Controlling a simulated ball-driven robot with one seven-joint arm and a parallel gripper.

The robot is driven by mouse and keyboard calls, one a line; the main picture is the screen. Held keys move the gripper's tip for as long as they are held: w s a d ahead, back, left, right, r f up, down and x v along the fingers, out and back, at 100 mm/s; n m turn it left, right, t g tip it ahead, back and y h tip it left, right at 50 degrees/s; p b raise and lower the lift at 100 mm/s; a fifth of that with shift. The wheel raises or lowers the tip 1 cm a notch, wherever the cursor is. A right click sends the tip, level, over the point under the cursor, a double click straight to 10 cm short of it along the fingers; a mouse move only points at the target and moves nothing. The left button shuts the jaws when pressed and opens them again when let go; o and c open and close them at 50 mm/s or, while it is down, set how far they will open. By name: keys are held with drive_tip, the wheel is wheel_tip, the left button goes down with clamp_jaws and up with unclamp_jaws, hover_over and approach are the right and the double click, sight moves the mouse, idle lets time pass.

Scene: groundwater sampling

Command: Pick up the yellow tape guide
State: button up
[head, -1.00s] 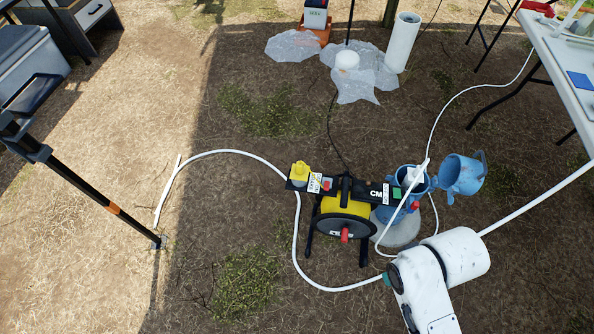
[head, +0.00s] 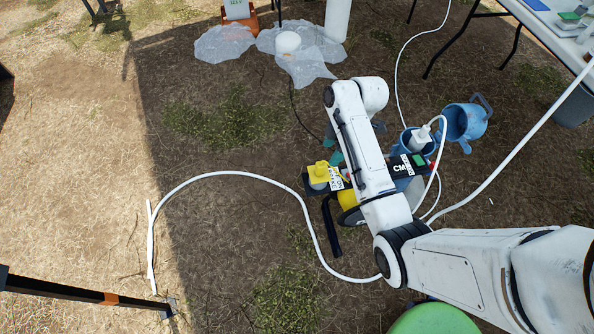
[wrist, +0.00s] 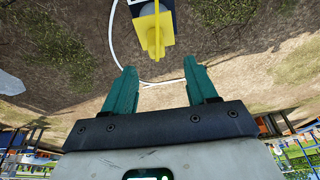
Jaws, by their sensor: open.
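The yellow tape guide (head: 319,171) sits at the left end of the black bar on the reel frame, beside a white label. It also shows in the wrist view (wrist: 153,32), top centre, just beyond the fingertips. My gripper (wrist: 160,69) has two teal fingers spread apart with nothing between them. The fingers and the guide are apart in the wrist view. In the head view my arm reaches over the reel (head: 347,198) and covers much of it. My gripper is mostly hidden there behind the arm, with a little teal showing close to the guide.
A white hose (head: 240,174) curves over the ground left of the reel. Blue jugs (head: 464,121) stand right of it, one holding a white bottle (head: 421,137). Plastic sheets (head: 300,58) lie at the back. A table (head: 545,30) is at the upper right. The left ground is mostly clear.

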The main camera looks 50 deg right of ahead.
sight(321, 164)
drive_tip(key=x, duration=0.3)
drive_tip(key=b+x, duration=0.1)
drive_tip(key=x, duration=0.3)
drive_tip(key=w+b+x, duration=0.1)
drive_tip(key=x, duration=0.2)
drive_tip(key=shift+a+f, duration=0.15)
drive_tip(key=shift+f, duration=0.15)
drive_tip(key=shift+c, duration=0.3)
clamp_jaws()
